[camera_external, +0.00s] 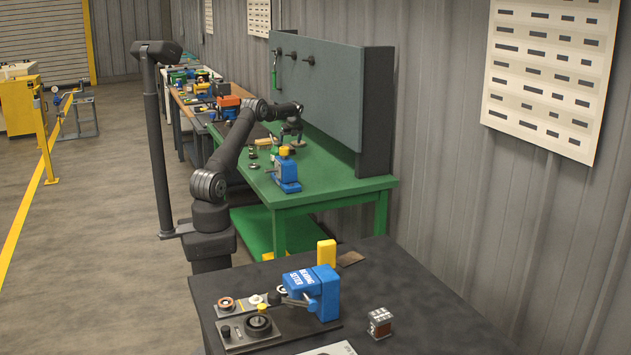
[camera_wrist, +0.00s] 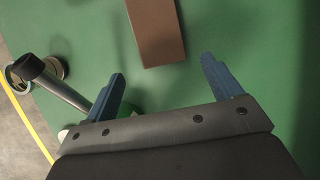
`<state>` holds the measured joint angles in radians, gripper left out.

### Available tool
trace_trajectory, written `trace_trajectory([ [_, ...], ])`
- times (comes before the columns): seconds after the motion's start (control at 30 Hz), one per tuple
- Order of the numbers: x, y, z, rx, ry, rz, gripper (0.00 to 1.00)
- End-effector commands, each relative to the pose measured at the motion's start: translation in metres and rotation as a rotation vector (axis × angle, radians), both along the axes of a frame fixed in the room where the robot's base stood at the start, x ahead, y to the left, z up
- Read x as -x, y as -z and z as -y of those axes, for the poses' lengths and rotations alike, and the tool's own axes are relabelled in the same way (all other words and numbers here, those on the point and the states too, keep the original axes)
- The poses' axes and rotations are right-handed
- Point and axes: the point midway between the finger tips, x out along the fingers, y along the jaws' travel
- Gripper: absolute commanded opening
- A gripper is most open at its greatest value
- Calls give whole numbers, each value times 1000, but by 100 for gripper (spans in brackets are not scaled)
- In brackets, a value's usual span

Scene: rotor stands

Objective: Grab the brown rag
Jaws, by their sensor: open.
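In the wrist view a flat brown rectangular piece (camera_wrist: 155,30), which looks like the brown rag, lies on the green bench top, partly cut off by the upper edge. My gripper (camera_wrist: 163,68) is open, with its blue fingers spread and nothing between them. The brown piece lies ahead of the fingertips, roughly in line with the gap, and apart from them. In the external view my gripper (camera_external: 291,133) hangs over the green bench near the grey-green back panel. I cannot clearly make out the brown piece beneath it there.
A dark cylindrical part with a rod (camera_wrist: 45,78) lies left of my fingers in the wrist view. A blue fixture (camera_external: 286,172) stands at the bench's near end. The back panel (camera_external: 325,90) borders the bench. A dark table (camera_external: 430,305) stands nearer the camera.

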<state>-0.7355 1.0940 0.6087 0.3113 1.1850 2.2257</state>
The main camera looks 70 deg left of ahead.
Motion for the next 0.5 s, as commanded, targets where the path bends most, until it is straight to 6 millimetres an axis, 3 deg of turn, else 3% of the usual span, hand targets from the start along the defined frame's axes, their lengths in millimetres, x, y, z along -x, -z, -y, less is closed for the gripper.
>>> trace_trajectory([
  [0.23, -1, 13, -5, 1, 0, -1, 84],
  [0.5, -2, 48, -20, 2, 1, 0, 84],
])
